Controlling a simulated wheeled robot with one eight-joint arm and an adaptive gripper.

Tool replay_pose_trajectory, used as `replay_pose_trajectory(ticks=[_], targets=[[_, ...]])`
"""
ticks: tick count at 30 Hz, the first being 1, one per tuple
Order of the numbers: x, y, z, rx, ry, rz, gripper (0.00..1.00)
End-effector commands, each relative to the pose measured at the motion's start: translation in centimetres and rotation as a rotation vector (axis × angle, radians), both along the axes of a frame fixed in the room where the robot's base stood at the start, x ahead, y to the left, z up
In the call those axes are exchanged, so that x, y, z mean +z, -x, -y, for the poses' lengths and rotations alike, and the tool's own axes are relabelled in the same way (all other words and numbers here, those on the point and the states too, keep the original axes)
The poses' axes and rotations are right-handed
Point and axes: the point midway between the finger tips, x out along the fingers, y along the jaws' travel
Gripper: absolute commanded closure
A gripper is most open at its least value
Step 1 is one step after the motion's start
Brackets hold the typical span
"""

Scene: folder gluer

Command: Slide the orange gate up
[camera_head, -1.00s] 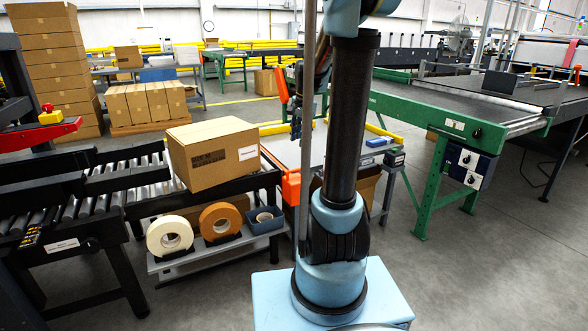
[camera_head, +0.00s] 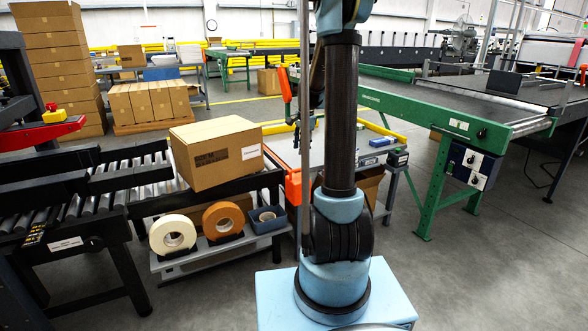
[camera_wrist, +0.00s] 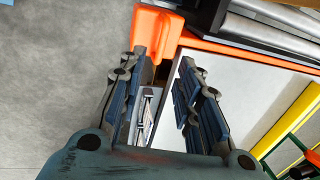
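The orange gate shows in the head view as an orange block (camera_head: 293,187) beside the end of the roller conveyor, with an orange upright piece (camera_head: 285,85) above it. My arm hides the part between and to the right. In the wrist view an orange block (camera_wrist: 157,32) lies beyond my fingertips, joined to a long orange bar running right. My gripper (camera_wrist: 168,75) is open, with its two dark-blue padded fingers apart. The block is near the left fingertip; contact cannot be told. I see nothing held between the fingers.
A closed carton (camera_head: 217,153) sits on the roller conveyor (camera_head: 148,178), left of the gate. Tape rolls (camera_head: 173,234) stand on a shelf below. A pale table (camera_head: 372,148) with yellow edging lies behind my arm. A green-framed conveyor (camera_head: 437,185) stands right. Grey floor is clear at front right.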

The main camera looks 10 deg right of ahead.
Motion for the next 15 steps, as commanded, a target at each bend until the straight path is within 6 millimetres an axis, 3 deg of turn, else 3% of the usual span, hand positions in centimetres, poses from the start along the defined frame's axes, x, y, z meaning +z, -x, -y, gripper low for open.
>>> replay_pose_trajectory(ticks=[15], targets=[[-7.5, -1.5, -0.5, 0.001, 0.0, 0.0, 0.69]])
